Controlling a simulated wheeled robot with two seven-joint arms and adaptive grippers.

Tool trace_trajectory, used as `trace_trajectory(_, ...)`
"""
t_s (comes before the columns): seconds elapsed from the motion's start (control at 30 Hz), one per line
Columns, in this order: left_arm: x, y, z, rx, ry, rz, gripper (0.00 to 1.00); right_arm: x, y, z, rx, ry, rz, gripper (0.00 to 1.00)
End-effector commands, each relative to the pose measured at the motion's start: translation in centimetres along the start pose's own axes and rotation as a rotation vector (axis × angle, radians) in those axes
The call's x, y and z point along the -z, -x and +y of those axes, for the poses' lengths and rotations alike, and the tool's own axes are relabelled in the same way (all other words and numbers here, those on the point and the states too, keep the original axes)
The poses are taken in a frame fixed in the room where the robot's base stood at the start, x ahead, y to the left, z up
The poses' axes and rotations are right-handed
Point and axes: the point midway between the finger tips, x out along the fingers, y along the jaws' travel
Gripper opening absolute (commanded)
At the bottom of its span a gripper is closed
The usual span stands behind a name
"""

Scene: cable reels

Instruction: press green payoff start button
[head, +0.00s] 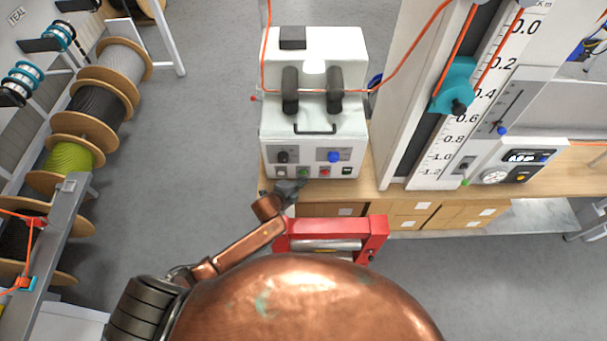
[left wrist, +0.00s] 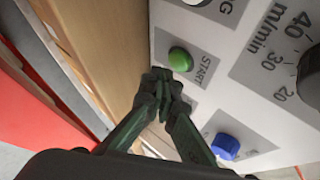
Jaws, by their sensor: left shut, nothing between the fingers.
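The green start button (head: 303,172) is on the lower front panel of the white payoff machine (head: 315,122). In the left wrist view the green button (left wrist: 180,59) is a round domed cap beside the word START. My left gripper (head: 289,186) is in front of the panel's lower left part, just below the button. In the left wrist view its dark fingers (left wrist: 166,82) are shut and empty, with the tips at the button's lower edge. I cannot tell whether they touch it. My right gripper is not in view.
In the left wrist view a blue knob (left wrist: 225,146) and a black dial (left wrist: 312,75) share the panel. A red frame with rollers (head: 378,238) stands in front of the wooden bench (head: 400,190). An orange cable (head: 415,55) runs from the machine toward the scale tower (head: 450,125).

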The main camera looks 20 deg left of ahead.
Motion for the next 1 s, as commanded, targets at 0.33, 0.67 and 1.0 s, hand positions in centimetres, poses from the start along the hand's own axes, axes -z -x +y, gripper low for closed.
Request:
trace_trajectory(0.33, -0.14, -0.16, -0.15, 0.0, -0.001, 0.0, 0.0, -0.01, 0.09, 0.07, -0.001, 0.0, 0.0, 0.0)
trace_trajectory(0.67, -0.4, -0.56, -0.41, 0.0, 0.0, 0.0, 0.0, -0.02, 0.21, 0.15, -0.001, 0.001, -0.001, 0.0)
trace_trajectory(1.0, -0.47, -0.64, -0.5, 0.0, 0.0, 0.0, 0.0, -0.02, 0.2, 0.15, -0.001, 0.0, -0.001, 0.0)
